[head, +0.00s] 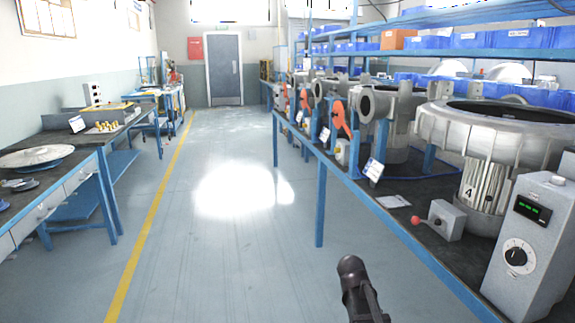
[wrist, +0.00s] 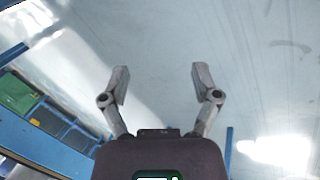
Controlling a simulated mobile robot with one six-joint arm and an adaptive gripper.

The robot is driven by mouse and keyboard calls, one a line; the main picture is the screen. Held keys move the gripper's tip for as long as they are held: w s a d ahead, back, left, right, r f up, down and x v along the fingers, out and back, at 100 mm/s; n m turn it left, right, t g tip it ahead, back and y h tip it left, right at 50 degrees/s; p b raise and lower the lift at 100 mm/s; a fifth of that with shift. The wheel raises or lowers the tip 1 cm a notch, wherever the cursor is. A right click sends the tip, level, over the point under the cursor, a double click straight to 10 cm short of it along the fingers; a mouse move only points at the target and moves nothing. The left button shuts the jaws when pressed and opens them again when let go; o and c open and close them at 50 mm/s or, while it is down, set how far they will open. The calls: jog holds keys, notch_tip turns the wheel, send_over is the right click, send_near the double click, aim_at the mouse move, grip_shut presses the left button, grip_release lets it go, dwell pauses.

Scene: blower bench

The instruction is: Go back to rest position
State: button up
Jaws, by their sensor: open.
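In the wrist view my gripper (wrist: 160,85) is open, with its two grey fingers wide apart and nothing between them. In the head view a dark part of my own arm (head: 358,290) rises from the bottom edge, over the floor, left of the right-hand bench. The gripper's fingers cannot be made out in the head view.
The right bench (head: 400,222) carries blower housings (head: 490,135), a control box (head: 530,250) with a dial, and a red-knobbed lever box (head: 440,220). The left bench (head: 85,160) holds a metal disc (head: 35,157). The aisle floor (head: 220,245) between them is clear.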

jog(key=s+a+f+n+t+y, duration=0.1)
jog(key=s+a+n+y, duration=0.4)
jog(key=s, duration=0.4)
notch_tip(320, 180, up, 29)
jog(key=a+m+p, duration=0.1)
jog(key=p, duration=2.8)
jog(key=shift+w+a+r+h+p, duration=0.2)
jog(key=shift+h+p, duration=0.1)
jog(key=shift+h, duration=0.1)
jog(key=shift+f, duration=0.1)
